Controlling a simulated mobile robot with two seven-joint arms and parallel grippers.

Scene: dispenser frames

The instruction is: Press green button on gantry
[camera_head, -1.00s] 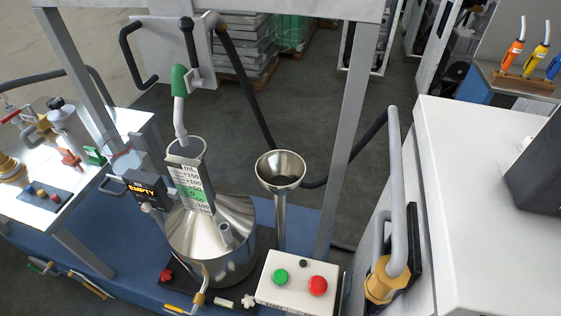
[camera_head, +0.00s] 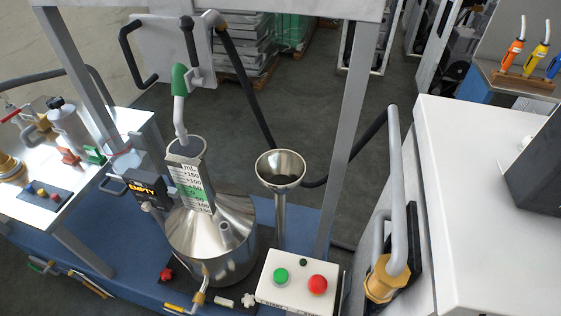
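The green button (camera_head: 281,276) is on the left of the top face of a white control box (camera_head: 297,294) at the bottom middle. A red button (camera_head: 318,284) sits to its right, and a small dark knob (camera_head: 303,262) is behind them. The box stands at the front of the grey gantry frame (camera_head: 345,130), beside a steel vessel (camera_head: 212,240). Neither of my grippers shows in the view.
A funnel (camera_head: 280,170) on a post stands behind the box. A green-handled nozzle (camera_head: 180,82) hangs above the vessel's measuring neck. A display (camera_head: 142,189) reads EMPTY. A white cabinet (camera_head: 490,200) with a grey pipe (camera_head: 396,190) stands at right.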

